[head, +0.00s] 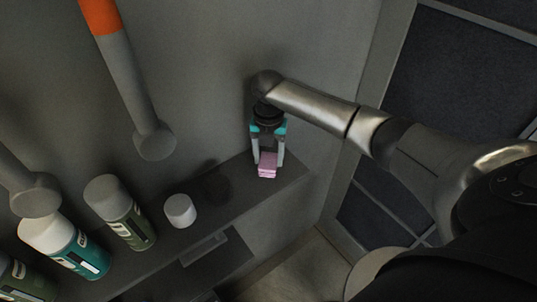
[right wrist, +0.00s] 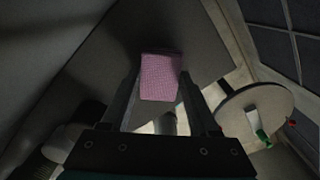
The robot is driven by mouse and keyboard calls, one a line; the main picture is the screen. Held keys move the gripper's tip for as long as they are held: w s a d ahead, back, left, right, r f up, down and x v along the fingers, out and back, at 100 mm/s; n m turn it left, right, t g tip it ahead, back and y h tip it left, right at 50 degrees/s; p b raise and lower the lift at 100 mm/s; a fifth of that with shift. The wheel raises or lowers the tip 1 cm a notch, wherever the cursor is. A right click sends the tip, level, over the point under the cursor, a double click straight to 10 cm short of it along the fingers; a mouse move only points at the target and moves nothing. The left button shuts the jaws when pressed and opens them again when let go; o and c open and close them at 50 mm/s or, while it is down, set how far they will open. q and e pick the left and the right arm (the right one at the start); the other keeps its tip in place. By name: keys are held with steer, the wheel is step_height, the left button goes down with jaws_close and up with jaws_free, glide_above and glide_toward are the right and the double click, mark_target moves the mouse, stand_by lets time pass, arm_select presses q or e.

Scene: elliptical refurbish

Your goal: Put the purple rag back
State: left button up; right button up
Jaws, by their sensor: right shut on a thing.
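The purple rag (head: 267,166) is a small folded pink-purple cloth at the right end of a grey wall shelf (head: 240,182). My right gripper (head: 268,160) points down over it, with one finger on each side, and is shut on it. In the right wrist view the rag (right wrist: 161,77) shows between the fingertips (right wrist: 160,84), over the grey shelf surface. I cannot tell whether the rag touches the shelf or hangs just above it. My left gripper is not in view.
On the shelf, left of the rag, stand a small white-topped container (head: 181,210), a dark green bottle (head: 122,212) and a teal bottle (head: 66,247). A grey post with an orange top (head: 125,75) is at upper left. In the right wrist view a round table (right wrist: 262,112) stands lower right.

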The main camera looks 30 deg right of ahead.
mark_target(268, 160)
steer(key=shift+f, duration=0.15)
steer(key=shift+f, duration=0.15)
steer(key=o, duration=1.2)
step_height(268, 160, up, 13)
steer(key=shift+f, duration=0.2)
